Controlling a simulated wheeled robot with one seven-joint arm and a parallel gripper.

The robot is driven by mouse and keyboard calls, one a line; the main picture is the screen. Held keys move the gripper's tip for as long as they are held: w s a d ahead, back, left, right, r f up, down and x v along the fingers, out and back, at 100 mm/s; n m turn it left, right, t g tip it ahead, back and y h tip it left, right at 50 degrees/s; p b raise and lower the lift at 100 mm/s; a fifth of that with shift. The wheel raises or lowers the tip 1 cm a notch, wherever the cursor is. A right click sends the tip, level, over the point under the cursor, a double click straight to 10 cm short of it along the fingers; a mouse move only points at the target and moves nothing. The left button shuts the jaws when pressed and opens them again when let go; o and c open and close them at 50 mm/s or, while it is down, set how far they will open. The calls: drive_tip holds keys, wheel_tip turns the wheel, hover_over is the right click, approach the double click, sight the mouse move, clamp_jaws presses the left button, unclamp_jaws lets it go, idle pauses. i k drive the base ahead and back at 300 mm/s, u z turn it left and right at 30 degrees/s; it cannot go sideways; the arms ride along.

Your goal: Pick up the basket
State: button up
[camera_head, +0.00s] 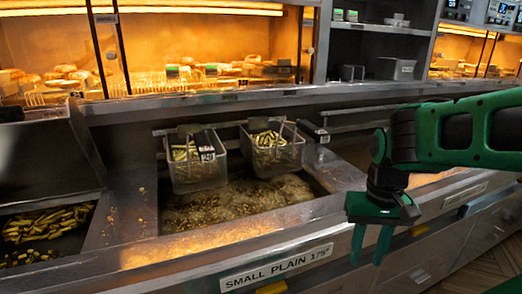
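Two wire fry baskets hang side by side at the back of the fryer vat. The left basket (199,178) holds fries and has a dark tag with white lettering at its top. The right basket (277,160) also holds fries and sits a little farther back. My gripper (371,250) is green, points down and has its two fingers apart with nothing between them. It is to the right of both baskets, in front of the counter's front edge, touching neither basket.
The fryer vat (240,206) holds bubbling oil under the baskets. Loose fries lie in a bin (45,235) at the left. A label strip (276,268) reading "SMALL PLAIN" is on the counter front. A lit food warmer (190,50) stands behind.

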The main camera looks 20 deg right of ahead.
sight(270, 148)
drive_tip(key=u, duration=1.35)
drive_tip(key=k, duration=1.55)
drive_tip(key=z, duration=1.9)
drive_tip(key=i, duration=1)
